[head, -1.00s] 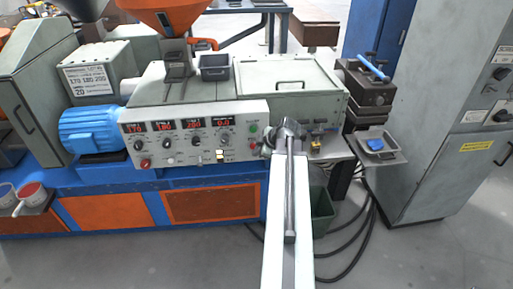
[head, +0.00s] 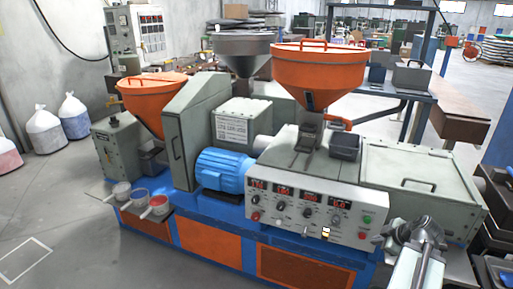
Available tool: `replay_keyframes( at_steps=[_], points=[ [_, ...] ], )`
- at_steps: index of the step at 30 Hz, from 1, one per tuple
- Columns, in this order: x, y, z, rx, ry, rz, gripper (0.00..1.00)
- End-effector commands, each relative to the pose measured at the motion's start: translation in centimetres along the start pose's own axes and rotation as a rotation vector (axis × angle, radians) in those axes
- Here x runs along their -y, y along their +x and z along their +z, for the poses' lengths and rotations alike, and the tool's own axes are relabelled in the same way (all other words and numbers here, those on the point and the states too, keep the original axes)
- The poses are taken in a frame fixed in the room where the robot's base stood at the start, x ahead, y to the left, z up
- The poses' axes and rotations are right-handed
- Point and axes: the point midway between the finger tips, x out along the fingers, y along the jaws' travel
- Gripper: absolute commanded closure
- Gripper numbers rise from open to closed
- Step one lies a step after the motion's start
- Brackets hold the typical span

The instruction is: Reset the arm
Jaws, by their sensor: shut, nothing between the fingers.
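My arm reaches in from the lower right of the head view, with its white link at the bottom edge. My gripper (head: 385,240) is at its far end, small and partly hidden by the grey wrist. It is shut and empty, in front of the right end of the control panel (head: 310,215). I cannot tell how far it is from the panel.
The blue and orange machine fills the middle, with a large orange hopper (head: 318,68), a blue motor (head: 222,170) and a grey cover box (head: 420,190). Scoops (head: 138,196) lie at its left end. White sacks (head: 74,115) stand far left. Open floor lies at the lower left.

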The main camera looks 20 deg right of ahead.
Motion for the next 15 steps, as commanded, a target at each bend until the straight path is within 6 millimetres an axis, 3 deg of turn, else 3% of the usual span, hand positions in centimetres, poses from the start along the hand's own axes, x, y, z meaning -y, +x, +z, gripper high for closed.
replay_keyframes(
  at_steps=[2, 4, 8, 12, 15],
  points=[
    [0.3, 0.9, -3.1, -0.022, -0.040, -0.022, 1.00],
    [1.0, 2.2, -7.6, -0.055, -0.100, -0.055, 1.00],
    [4.5, 5.0, -18.4, -0.121, -0.259, -0.141, 1.00],
    [11.0, 6.7, -28.7, -0.140, -0.400, -0.270, 1.00],
    [16.5, 7.0, -34.2, -0.101, -0.402, -0.370, 1.00]
  ],
)
